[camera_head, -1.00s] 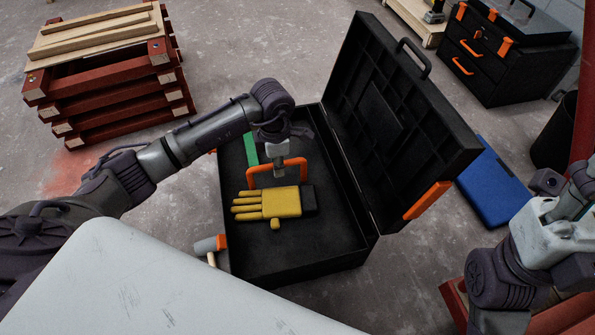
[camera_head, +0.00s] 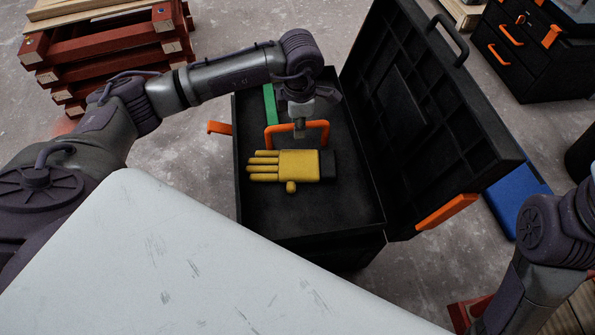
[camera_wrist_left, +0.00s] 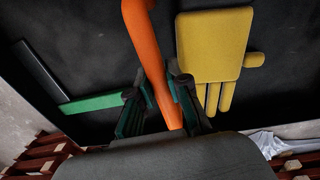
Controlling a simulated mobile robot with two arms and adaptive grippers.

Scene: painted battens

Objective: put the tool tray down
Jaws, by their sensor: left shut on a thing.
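The tool tray (camera_head: 345,203) is a black shallow tray with an orange arched handle (camera_head: 270,137). A yellow glove (camera_head: 300,166) and a green strip (camera_head: 269,104) lie in it. My left gripper (camera_head: 299,131) is shut on the handle from above; the left wrist view shows the orange bar between its fingers (camera_wrist_left: 160,95). The tray is at the mouth of a black toolbox (camera_head: 350,258) with its lid (camera_head: 425,110) standing open on the right. I cannot tell whether the tray touches the box. My right arm shows at the right edge; its gripper is out of view.
A stack of red-brown battens (camera_head: 110,50) stands at the upper left. A black drawer chest (camera_head: 530,55) with orange handles stands at the upper right. A blue flat thing (camera_head: 512,203) lies behind the lid. Bare concrete floor (camera_head: 210,80) shows left of the box.

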